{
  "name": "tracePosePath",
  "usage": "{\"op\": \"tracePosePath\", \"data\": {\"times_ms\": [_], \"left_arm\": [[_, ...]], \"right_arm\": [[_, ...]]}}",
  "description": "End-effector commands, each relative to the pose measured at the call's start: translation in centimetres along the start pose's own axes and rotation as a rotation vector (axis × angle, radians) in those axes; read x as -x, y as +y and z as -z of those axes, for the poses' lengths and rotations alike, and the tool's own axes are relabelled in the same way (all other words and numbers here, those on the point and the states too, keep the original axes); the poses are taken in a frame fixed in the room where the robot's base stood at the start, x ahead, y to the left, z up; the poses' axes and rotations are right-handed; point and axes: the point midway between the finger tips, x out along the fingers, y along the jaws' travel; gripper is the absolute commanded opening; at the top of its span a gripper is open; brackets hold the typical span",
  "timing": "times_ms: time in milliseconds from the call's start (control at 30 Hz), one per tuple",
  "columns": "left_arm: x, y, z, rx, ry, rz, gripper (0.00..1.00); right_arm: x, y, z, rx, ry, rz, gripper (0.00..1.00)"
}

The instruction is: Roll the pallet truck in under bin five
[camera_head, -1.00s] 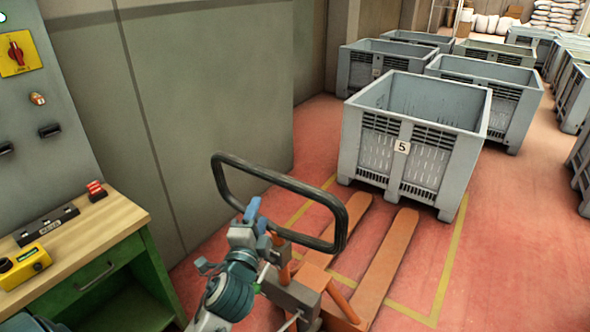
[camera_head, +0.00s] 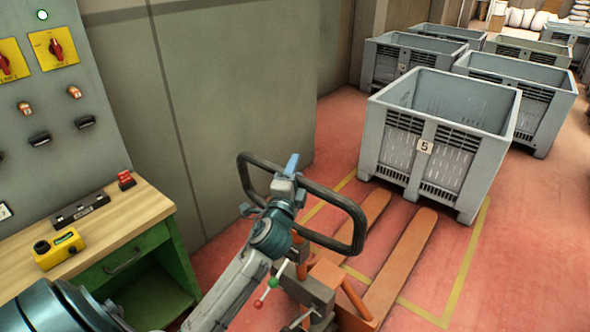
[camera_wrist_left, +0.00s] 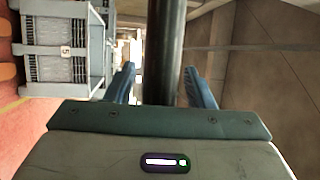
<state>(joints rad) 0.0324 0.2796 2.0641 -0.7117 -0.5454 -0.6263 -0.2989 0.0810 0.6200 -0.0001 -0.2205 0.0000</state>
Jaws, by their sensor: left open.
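The orange pallet truck (camera_head: 401,264) stands on the red floor, its two forks pointing at bin five. Bin five (camera_head: 391,151) is a grey slatted crate with a "5" label; it also shows in the left wrist view (camera_wrist_left: 41,37). The fork tips lie at the bin's front lower edge; I cannot tell whether they reach under it. The truck's black loop handle (camera_head: 347,204) is upright. My left gripper (camera_head: 272,184) is at the handle, open. In the left wrist view the black bar (camera_wrist_left: 163,60) runs between its fingers, with gaps on both sides. My right gripper is not seen.
A grey wall (camera_head: 230,90) runs behind the handle. More grey bins (camera_head: 520,80) stand behind bin five. Yellow lines mark the floor.

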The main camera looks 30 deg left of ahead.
Motion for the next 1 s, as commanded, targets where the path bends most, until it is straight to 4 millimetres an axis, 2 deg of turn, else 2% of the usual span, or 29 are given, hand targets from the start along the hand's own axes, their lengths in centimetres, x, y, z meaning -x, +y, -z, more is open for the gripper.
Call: {"op": "tracePosePath", "data": {"times_ms": [200,400,467,767,867,1000], "left_arm": [[0.0,0.1,0.0,0.0,0.0,0.0,0.49],[0.0,0.1,0.0,0.0,0.0,-0.001,0.09],[0.0,0.1,0.0,0.0,0.0,-0.001,0.0],[-0.9,0.3,0.4,0.002,-0.001,-0.001,0.0],[-2.3,0.5,0.9,0.004,-0.002,0.002,0.0],[-5.5,1.0,2.2,0.005,-0.001,0.006,0.0]], "right_arm": [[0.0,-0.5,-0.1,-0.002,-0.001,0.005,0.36],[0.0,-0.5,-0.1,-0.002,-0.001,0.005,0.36],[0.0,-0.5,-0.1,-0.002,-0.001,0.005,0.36],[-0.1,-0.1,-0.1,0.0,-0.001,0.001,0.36],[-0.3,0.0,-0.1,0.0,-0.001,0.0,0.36],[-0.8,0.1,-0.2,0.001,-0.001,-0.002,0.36]]}}
